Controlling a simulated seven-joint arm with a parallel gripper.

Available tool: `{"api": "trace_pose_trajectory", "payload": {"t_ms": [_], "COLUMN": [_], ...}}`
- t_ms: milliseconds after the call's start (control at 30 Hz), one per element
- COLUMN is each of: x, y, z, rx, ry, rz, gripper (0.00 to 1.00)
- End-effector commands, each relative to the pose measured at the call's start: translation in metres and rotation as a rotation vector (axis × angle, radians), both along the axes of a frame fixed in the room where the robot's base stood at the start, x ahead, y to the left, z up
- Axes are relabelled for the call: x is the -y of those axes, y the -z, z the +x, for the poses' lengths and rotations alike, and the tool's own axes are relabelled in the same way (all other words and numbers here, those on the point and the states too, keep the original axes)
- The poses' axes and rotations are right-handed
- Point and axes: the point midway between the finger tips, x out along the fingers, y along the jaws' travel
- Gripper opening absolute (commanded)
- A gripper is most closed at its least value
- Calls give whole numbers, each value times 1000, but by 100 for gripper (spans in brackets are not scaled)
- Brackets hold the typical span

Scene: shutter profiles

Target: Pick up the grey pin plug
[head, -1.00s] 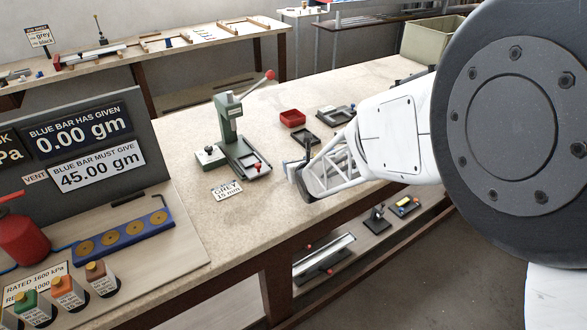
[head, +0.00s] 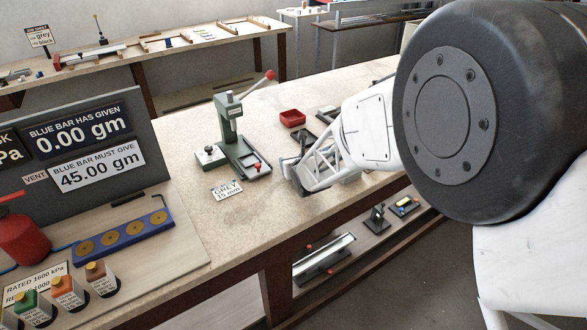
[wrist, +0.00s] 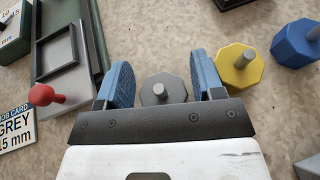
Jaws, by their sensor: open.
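The grey pin plug (wrist: 163,90) is an eight-sided grey piece with a short upright pin. It stands on the bench top in the wrist view. My gripper (wrist: 164,82) is open above it, with one blue-padded finger on each side of the plug in that view. I cannot tell how far the fingertips are above the bench. In the head view my gripper (head: 292,172) is over the bench just right of the green press, and the plug is hidden there.
A yellow pin plug (wrist: 236,68) stands close right of my right finger, with a blue pin plug (wrist: 296,44) beyond it. The green press (head: 238,150) with a red knob stands to the left. A job card (head: 227,190) lies in front of it. A red tray (head: 292,118) sits behind.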

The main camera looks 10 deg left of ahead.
Motion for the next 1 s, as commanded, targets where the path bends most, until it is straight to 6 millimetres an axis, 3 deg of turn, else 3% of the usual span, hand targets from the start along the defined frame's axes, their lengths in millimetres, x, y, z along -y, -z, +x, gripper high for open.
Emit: {"api": "trace_pose_trajectory", "payload": {"t_ms": [733,967,1000], "x": [-3,-3,-3], "y": [2,2,2], "z": [6,6,6], "rx": [1,1,1], "ry": [0,0,0], "rz": [1,1,1], "gripper": [61,26,25]}}
